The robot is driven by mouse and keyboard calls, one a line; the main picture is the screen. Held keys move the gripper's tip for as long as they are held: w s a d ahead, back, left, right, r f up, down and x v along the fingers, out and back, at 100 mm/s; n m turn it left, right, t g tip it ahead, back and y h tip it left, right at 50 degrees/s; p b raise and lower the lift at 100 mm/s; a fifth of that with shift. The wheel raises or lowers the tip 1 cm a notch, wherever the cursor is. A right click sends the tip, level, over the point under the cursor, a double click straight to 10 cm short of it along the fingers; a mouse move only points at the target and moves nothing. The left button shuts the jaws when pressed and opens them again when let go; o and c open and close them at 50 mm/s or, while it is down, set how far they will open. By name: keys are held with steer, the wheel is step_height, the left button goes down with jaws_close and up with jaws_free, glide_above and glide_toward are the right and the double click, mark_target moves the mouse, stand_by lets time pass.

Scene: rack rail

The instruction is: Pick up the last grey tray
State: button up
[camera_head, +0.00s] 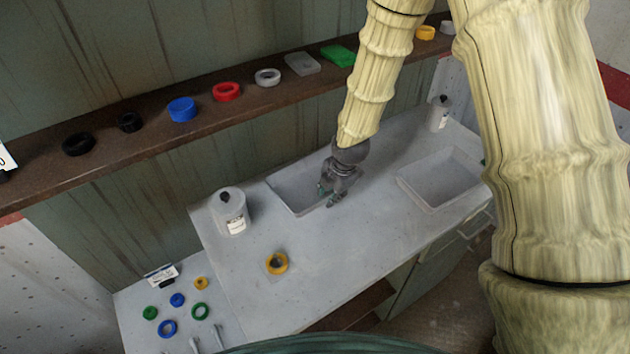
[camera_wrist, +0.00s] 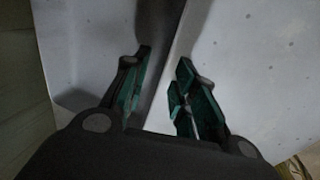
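Two open grey trays sit on the light grey bench. The left grey tray (camera_head: 287,192) is partly hidden by my gripper and arm. The right grey tray (camera_head: 436,180) is in full view apart from its far right edge near my arm. My gripper (camera_head: 328,197) points down at the right end of the left tray, by its rim. In the wrist view, my gripper (camera_wrist: 161,82) has its two green-padded fingers apart. A dark strip, perhaps a tray wall or its shadow, runs between them. I cannot tell whether the fingers touch the tray.
A white bottle (camera_head: 230,211) stands left of the left tray, and another bottle (camera_head: 439,113) stands behind the right one. A brown shelf (camera_head: 105,155) with coloured items runs along the wall. The front middle of the bench is clear.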

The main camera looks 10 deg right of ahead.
steer(key=shift+w+a+f, duration=0.1)
steer(key=shift+w+f, duration=0.05)
steer(key=shift+f, duration=0.55)
jaws_close()
